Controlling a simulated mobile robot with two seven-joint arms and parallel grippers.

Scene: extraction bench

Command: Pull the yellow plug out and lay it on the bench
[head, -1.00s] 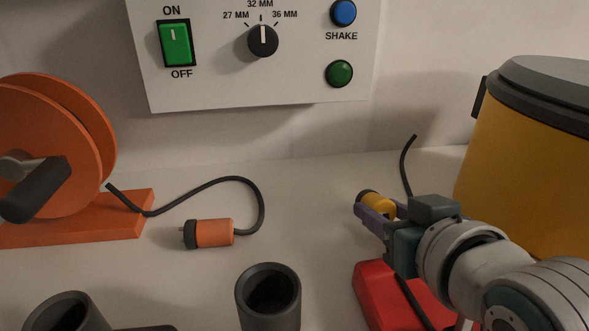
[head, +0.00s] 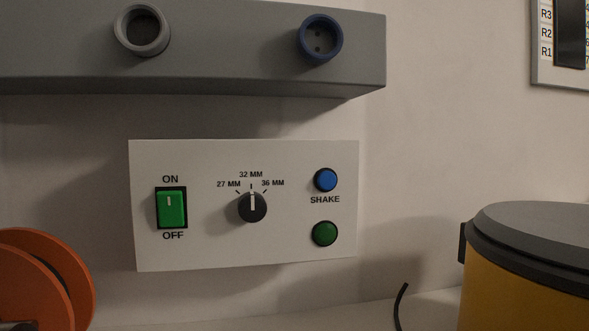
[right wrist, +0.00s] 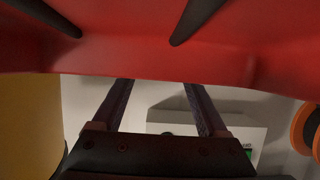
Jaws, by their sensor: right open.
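The yellow plug is not visible in the head view or the right wrist view. The bench top (head: 435,309) shows only as a strip at the bottom of the head view, with a dark cable (head: 401,306) rising from it. My right gripper (right wrist: 158,88) is in the right wrist view only, its two fingers apart with nothing seen between them. A red body (right wrist: 125,50) with two dark strips on it fills the top of that view, and the fingertips meet its edge in the picture. Touch cannot be told. My left gripper is not in view.
A grey rail (head: 230,50) holds a grey socket (head: 142,31) and a blue socket (head: 321,38). Below it is a control panel (head: 290,250). A yellow bin (head: 500,300) with a dark lid stands right, an orange reel (head: 35,290) left.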

